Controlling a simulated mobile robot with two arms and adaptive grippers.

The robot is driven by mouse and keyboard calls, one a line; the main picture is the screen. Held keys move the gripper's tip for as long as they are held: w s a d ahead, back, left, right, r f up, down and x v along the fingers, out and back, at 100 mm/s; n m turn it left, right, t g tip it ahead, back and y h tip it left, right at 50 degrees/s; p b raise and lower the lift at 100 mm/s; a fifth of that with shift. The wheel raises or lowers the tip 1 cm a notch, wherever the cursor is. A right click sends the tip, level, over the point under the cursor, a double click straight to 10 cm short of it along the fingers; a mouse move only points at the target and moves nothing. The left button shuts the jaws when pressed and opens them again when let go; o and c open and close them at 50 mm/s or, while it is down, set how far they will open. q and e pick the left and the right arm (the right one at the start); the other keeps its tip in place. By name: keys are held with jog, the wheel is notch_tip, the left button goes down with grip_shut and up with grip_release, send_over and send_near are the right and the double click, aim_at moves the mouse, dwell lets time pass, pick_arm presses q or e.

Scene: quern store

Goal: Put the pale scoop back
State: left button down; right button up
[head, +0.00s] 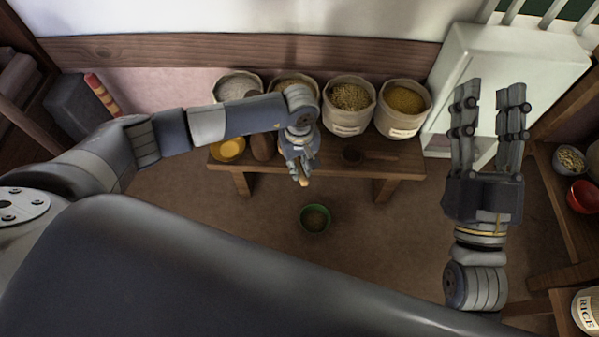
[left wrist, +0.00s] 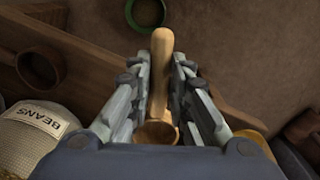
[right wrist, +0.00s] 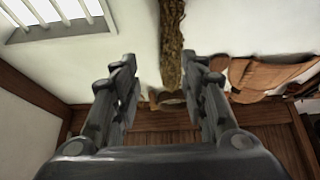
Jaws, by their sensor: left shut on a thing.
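The pale wooden scoop (left wrist: 161,75) is between the fingers of my left gripper (left wrist: 158,85), which is shut on it. Its handle points away from the palm and its bowl is near the palm. In the head view my left gripper (head: 299,158) is above the bench (head: 330,170), with the scoop's tip (head: 304,181) just showing below the fingers. A darker scoop (head: 352,155) lies on the bench to the right and also shows in the left wrist view (left wrist: 40,68). My right gripper (head: 490,100) is open and empty at the right, raised.
Several open sacks (head: 349,98) stand along the back of the bench; one labelled BEANS (left wrist: 40,122) shows beside my left gripper. A green bowl (head: 315,218) is on the floor.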

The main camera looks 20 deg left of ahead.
pick_arm(q)
notch_tip(320, 180, down, 3)
jog(key=shift+f+b, duration=0.1)
jog(key=shift+b, duration=0.55)
jog(key=shift+f, duration=0.15)
pick_arm(e)
jog(key=s+r+t+y, duration=0.1)
jog(key=s+r+t, duration=0.2)
jog(key=s+r, duration=0.1)
jog(key=shift+s+d+r+t+y, duration=0.2)
jog(key=shift+d+r+t+y, duration=0.1)
jog(key=shift+r+t, duration=0.15)
